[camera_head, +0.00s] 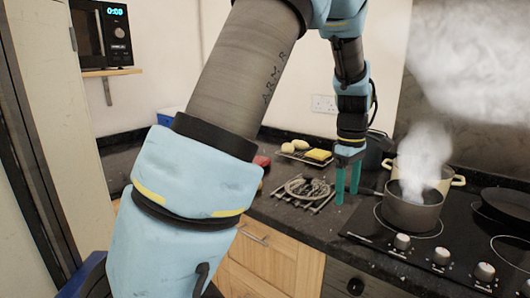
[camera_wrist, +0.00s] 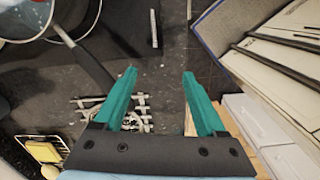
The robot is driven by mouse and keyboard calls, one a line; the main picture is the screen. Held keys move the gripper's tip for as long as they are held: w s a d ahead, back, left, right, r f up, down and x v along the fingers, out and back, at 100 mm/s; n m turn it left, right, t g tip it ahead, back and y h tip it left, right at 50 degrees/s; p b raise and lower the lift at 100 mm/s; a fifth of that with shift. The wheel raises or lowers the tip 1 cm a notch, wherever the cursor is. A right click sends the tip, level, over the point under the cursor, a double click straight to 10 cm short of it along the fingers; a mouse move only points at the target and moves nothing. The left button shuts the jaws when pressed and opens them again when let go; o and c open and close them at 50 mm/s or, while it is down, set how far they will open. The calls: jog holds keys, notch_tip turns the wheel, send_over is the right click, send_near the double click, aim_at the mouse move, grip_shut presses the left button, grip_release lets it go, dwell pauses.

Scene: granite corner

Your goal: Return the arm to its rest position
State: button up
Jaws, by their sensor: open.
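My gripper (camera_head: 347,184) is at the end of my blue and grey arm, above the dark granite worktop (camera_head: 280,212). Its two teal fingers point down, apart and with nothing between them. In the wrist view my gripper (camera_wrist: 160,85) is also open and empty, with dark worktop and a cabinet edge below. In the head view it is between a metal rack (camera_head: 306,192) on its left and a steaming saucepan (camera_head: 412,208) on its right. My upper arm hides part of the worktop.
The saucepan stands on a black hob with knobs (camera_head: 402,241); a cream pot (camera_head: 456,180) is behind it. A microwave (camera_head: 103,35) sits on a shelf at upper left. Wooden cabinets (camera_head: 270,255) are below the worktop.

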jog(key=s+a+f+m, duration=0.1)
jog(key=s+a+m, duration=0.1)
jog(key=a, duration=0.7)
jog(key=s+a+m+t, duration=0.1)
jog(key=s+a+m, duration=0.2)
jog(key=a, duration=0.6)
jog(key=s+a+f+m, duration=0.1)
jog(key=s+a+m, duration=0.2)
jog(key=a, duration=0.7)
jog(key=shift+f+m+t, duration=0.3)
jog(key=shift+m+t, duration=0.1)
jog(key=shift+m, duration=0.3)
jog(key=shift+a, duration=0.1)
jog(key=shift+c, duration=0.3)
